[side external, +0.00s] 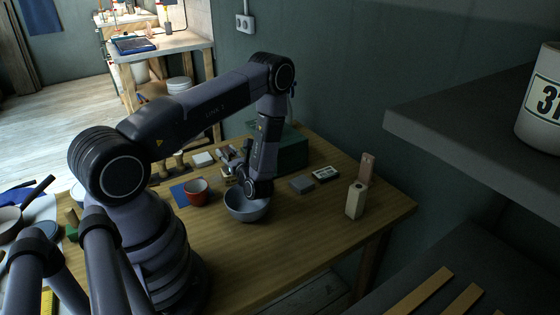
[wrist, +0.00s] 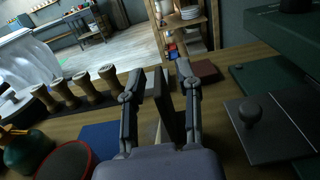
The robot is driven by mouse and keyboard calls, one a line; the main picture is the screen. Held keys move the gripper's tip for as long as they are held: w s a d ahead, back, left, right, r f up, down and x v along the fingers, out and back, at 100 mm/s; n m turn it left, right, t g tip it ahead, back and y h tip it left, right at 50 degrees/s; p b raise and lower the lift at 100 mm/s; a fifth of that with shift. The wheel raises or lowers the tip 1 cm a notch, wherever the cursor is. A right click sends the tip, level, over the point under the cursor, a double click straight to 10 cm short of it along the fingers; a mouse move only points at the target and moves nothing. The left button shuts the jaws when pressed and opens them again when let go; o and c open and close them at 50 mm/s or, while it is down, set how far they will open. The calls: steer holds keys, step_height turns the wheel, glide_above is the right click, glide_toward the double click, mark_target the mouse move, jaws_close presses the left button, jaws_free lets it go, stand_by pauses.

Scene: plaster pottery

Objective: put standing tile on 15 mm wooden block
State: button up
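My gripper (wrist: 160,75) reaches low over the table, with its two fingers spread apart. A dark, narrow upright slab (wrist: 164,105), apparently the standing tile, shows between the fingers. A gap shows on its left; it is close to the right finger, and contact there is unclear. In the side view my gripper (side external: 229,158) is small and partly hidden by my arm, and I cannot make out the tile there. I cannot tell which piece is the 15 mm wooden block; a flat reddish-brown slab (wrist: 203,70) lies beyond the right finger.
A grey bowl (side external: 247,207) and red cup (side external: 196,191) stand near my wrist. A white block (side external: 203,159) lies beyond. A green box (side external: 290,152) is behind; pale upright blocks (side external: 355,201) stand right.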

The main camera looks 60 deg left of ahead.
steer(key=d, duration=1)
steer(key=s+d+r+n+g+h, duration=0.25)
steer(key=r+n, duration=0.35)
steer(key=r, duration=0.3)
steer(key=s+d+r+n+g+h, duration=0.15)
steer(key=r+n+g+h, duration=0.35)
steer(key=r, duration=0.5)
steer(key=s+d+r+n+t+h, duration=0.7)
steer(key=s+d+r+t+h, duration=0.3)
steer(key=d+r+t, duration=0.3)
steer(key=shift+d+r, duration=0.4)
steer(key=shift+d, duration=0.25)
